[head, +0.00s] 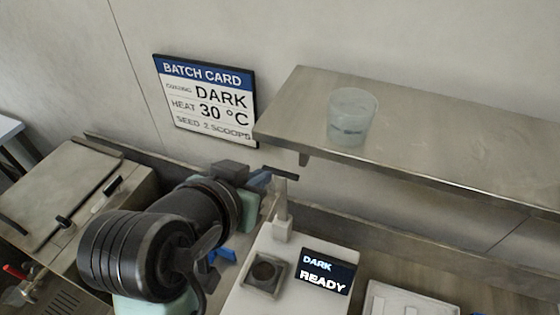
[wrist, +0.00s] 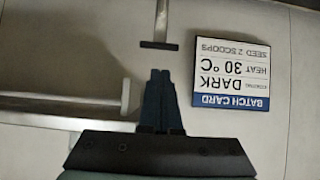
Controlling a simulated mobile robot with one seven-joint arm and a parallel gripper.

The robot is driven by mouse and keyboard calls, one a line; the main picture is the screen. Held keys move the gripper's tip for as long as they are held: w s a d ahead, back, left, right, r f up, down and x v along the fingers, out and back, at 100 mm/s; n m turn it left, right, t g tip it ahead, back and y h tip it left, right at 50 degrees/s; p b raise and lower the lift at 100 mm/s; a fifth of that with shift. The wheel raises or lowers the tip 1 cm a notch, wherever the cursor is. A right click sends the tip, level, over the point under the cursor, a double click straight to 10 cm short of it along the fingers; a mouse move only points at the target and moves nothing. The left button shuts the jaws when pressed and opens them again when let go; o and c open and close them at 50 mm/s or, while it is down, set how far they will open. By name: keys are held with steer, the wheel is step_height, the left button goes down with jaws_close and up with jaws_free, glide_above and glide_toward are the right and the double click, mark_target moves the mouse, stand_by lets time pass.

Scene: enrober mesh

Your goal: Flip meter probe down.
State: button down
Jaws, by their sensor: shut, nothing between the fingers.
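The white meter (head: 283,262) stands at the bottom centre of the head view, with a square dark well and a screen reading DARK READY. A pale upright piece with a dark crossbar, seemingly the meter probe (head: 281,195), rises from its back edge. The wrist view shows the probe as a grey rod ending in a dark crossbar (wrist: 158,45). My gripper (head: 264,178) is beside the crossbar, left of it in the head view. In the wrist view, my blue fingers (wrist: 160,72) are together and empty, their tips just short of the crossbar. I cannot tell if they touch.
A metal shelf (head: 430,145) holding a clear cup (head: 352,117) juts out at right, close to the probe. A batch card (head: 207,98) hangs on the wall behind. A lidded metal unit (head: 60,190) stands left; a white tray (head: 405,300) lies right of the meter.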

mark_target(280, 171)
steer(key=p+x, duration=0.2)
steer(key=x, duration=0.8)
steer(key=shift+d+p, duration=0.15)
steer(key=shift+p, duration=0.15)
